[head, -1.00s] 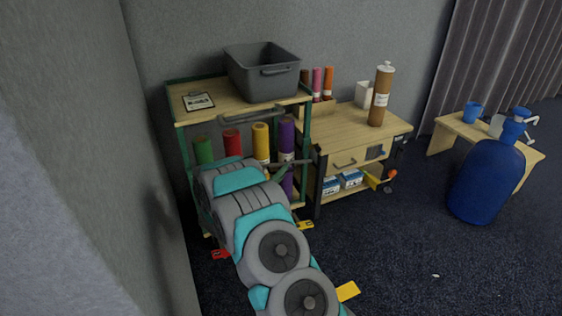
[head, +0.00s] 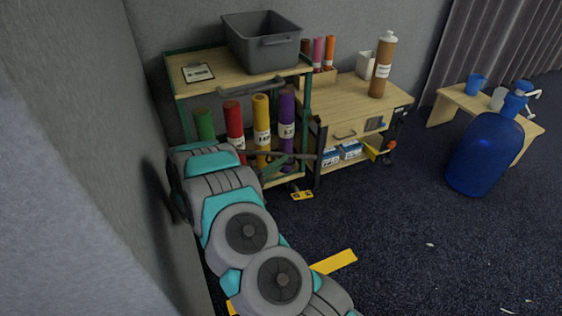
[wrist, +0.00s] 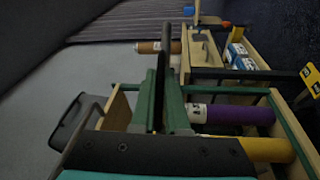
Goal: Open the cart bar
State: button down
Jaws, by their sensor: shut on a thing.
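The cart (head: 240,88) has a wooden top and green posts, and stands against the back wall. A slim dark bar (wrist: 167,35) runs across the cart's open front, before the rolls, in the head view. My gripper (wrist: 162,72) is shut on the bar, with a green finger on each side of it in the wrist view. In the head view my gripper (head: 289,169) is at the cart's front right, by the purple roll (head: 286,125). The yellow roll (head: 261,120), red roll (head: 234,120) and green roll (head: 204,124) stand behind. My arm hides the cart's lower left.
A grey bin (head: 262,42) and a clipboard (head: 198,72) are on the cart top. A wooden workbench (head: 360,96) stands close on the right. A low bench (head: 460,120) and a blue jug (head: 485,150) are further right. Open floor lies in front; a wall is close on the left.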

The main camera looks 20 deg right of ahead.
jog(key=c, duration=0.9)
grip_release()
